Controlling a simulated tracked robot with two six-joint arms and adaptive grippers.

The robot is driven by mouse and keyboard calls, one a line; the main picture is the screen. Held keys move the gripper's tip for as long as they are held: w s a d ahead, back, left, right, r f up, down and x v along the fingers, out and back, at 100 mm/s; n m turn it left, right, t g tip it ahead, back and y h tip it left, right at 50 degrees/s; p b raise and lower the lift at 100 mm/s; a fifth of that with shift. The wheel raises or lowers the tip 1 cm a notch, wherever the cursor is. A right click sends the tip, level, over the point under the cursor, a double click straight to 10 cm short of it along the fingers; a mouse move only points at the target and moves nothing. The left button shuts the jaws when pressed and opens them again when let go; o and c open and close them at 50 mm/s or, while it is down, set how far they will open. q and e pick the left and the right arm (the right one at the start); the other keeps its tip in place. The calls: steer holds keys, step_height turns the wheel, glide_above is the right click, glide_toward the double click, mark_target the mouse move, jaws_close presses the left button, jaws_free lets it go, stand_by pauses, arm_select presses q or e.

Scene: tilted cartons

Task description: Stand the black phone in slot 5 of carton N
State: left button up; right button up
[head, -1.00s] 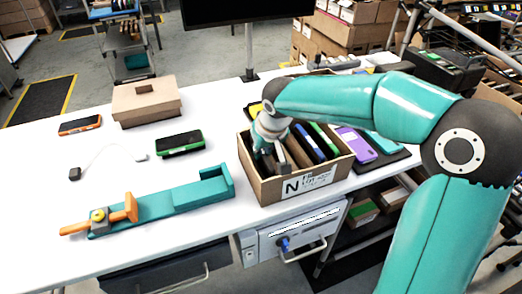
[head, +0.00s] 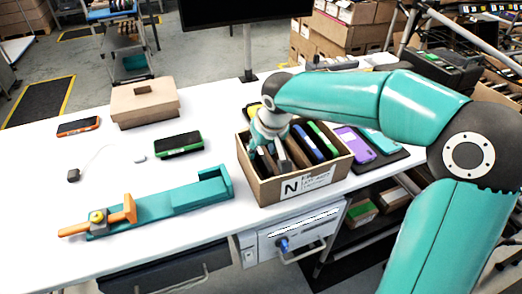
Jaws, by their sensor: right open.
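Carton N (head: 262,192) is an open brown box near the table's front edge, with a white label marked N. My right gripper (head: 270,160) reaches down into its left part with fingers spread open. A dark, thin, upright item shows between and beside the fingers; it may be the black phone, but the gripper covers much of it. To its right stand a blue phone (head: 308,144) and a green phone (head: 323,138), leaning in their slots. I cannot read the slot numbers. My left gripper is not in view.
A green-edged phone (head: 179,145) and an orange-edged phone (head: 79,126) lie on the table. A teal fixture (head: 175,202) with orange clamp lies in front, a cardboard box (head: 146,102) behind. A purple phone (head: 354,145) lies right of the carton.

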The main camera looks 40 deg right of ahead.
steer(key=d+v, duration=0.1)
steer(key=v, duration=0.9)
steer(key=shift+s+a+r, duration=0.2)
steer(key=shift+a, duration=0.25)
step_height(320, 180, up, 7)
steer(key=p, duration=0.6)
steer(key=shift+f, duration=0.1)
